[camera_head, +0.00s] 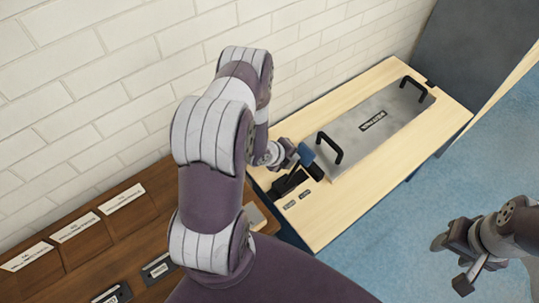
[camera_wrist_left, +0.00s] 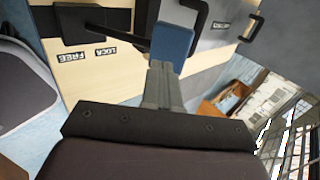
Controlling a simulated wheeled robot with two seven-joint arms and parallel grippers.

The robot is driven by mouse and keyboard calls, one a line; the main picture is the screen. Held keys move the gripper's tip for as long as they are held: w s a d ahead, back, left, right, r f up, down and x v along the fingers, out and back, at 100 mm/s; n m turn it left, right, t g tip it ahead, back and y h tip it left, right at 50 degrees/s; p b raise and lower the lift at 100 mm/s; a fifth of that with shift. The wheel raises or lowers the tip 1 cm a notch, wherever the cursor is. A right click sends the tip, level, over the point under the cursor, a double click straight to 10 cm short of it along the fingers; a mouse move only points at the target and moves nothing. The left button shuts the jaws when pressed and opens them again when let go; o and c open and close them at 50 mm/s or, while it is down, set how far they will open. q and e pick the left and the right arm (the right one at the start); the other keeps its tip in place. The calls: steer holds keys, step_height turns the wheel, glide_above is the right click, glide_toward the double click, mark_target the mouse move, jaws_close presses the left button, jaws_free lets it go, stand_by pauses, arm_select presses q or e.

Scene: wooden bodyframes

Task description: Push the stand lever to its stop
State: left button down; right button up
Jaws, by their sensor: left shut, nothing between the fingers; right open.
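The stand lever has a black base (camera_head: 288,183) and a blue grip (camera_head: 307,153) near the left end of the light wooden bench. In the left wrist view a black rod runs from the base (camera_wrist_left: 80,20) to the blue grip (camera_wrist_left: 172,42). Labels reading FREE (camera_wrist_left: 72,57) and LOCK (camera_wrist_left: 104,51) sit beside it. My left gripper (camera_head: 290,155) is shut and empty. Its fingertips (camera_wrist_left: 161,68) are right by the blue grip; I cannot tell whether they touch it. My right gripper (camera_head: 462,262) is open and empty over the blue floor, far from the lever.
A grey metal plate (camera_head: 372,128) with two black handles lies on the light bench (camera_head: 345,215). A darker wooden bench (camera_head: 90,250) with white label cards stands at the lower left. A white brick wall runs behind. Blue floor is clear on the right.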

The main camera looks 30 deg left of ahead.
arm_select(q)
steer(key=v, duration=1)
steer(key=shift+w+r, duration=0.25)
